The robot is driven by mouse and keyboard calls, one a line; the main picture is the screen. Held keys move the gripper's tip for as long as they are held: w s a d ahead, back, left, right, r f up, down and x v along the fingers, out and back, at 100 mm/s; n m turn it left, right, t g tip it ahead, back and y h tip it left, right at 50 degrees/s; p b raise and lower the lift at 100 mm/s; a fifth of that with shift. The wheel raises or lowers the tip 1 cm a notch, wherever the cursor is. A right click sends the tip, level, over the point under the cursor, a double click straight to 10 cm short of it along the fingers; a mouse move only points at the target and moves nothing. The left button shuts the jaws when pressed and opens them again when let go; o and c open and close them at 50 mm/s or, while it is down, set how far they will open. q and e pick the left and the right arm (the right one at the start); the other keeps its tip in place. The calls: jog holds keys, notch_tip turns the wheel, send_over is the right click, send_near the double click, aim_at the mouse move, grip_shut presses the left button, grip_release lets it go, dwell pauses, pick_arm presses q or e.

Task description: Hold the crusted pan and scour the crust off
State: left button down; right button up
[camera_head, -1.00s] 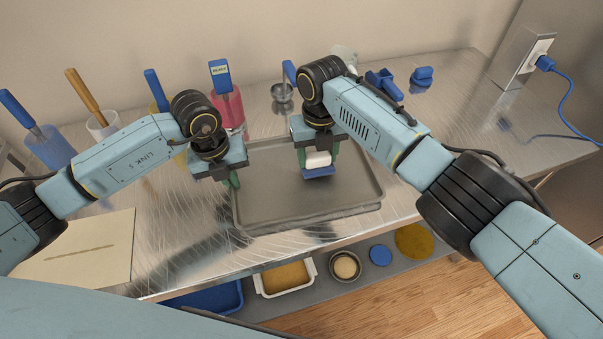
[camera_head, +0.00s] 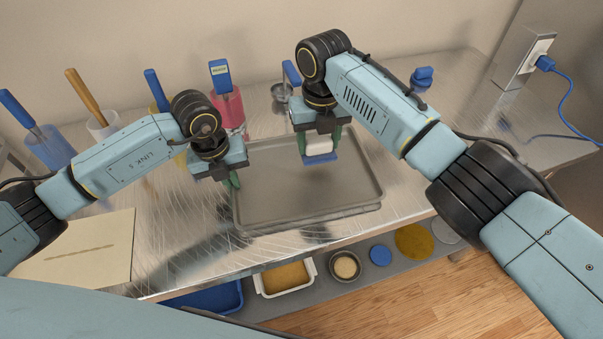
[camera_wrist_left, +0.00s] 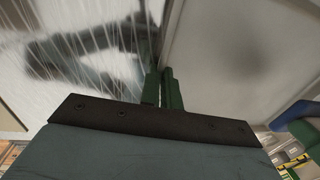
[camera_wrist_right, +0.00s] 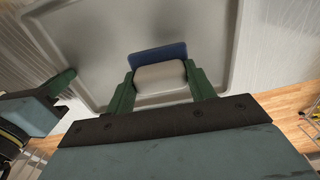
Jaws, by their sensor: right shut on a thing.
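The grey pan (camera_head: 265,205) lies on the steel counter. A faint darker patch shows on its floor in the left wrist view (camera_wrist_left: 250,62); I cannot tell how much crust this is. My left gripper (camera_head: 234,182) is at the pan's left rim, its green fingers close together with the rim between them (camera_wrist_left: 164,88). My right gripper (camera_head: 319,142) is shut on a white-and-blue scrubber (camera_head: 320,148), over the far middle part of the pan. In the right wrist view the scrubber (camera_wrist_right: 160,76) sits between both fingers, its blue side away from me. Its contact with the pan is hidden.
Several tool holders stand along the back left, including a pink one (camera_head: 229,108). A small metal cup (camera_head: 281,92) is behind the pan. A beige board (camera_head: 85,250) lies at front left. A blue-plugged outlet box (camera_head: 525,55) is at right. A shelf below holds trays and bowls.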

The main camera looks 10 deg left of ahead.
pick_arm(q)
jog(key=c, duration=1.5)
grip_release()
jog(key=shift+c, duration=0.2)
notch_tip(320, 180, up, 12)
jog(key=a, duration=0.1)
jog(key=shift+s+a, duration=0.15)
jog(key=shift+s, duration=0.15)
